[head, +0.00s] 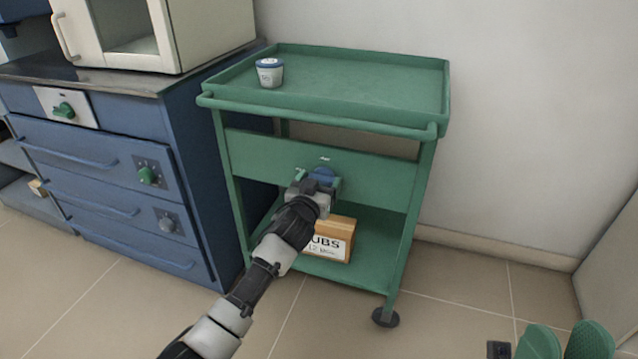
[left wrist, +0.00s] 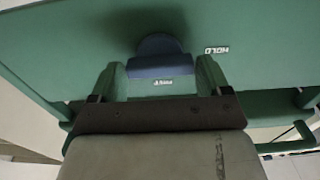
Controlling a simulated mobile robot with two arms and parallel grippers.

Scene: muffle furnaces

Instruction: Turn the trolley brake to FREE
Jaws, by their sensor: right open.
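The green trolley (head: 262,155) stands against the wall. Its front panel bears a blue brake knob (head: 322,174), which also shows in the left wrist view (left wrist: 160,64) with small white lettering I cannot read surely. The word HOLD (left wrist: 216,50) is upside down on the panel, right of the knob in that view. My left gripper (head: 318,181) has its green fingers on both sides of the knob, seemingly touching it, so it looks shut on it. My right gripper (head: 565,343) is open and empty at the bottom right, away from the trolley.
A blue cabinet (head: 110,200) with knobs and a furnace (head: 150,35) on top stands close at left. The floor right of the trolley is clear.

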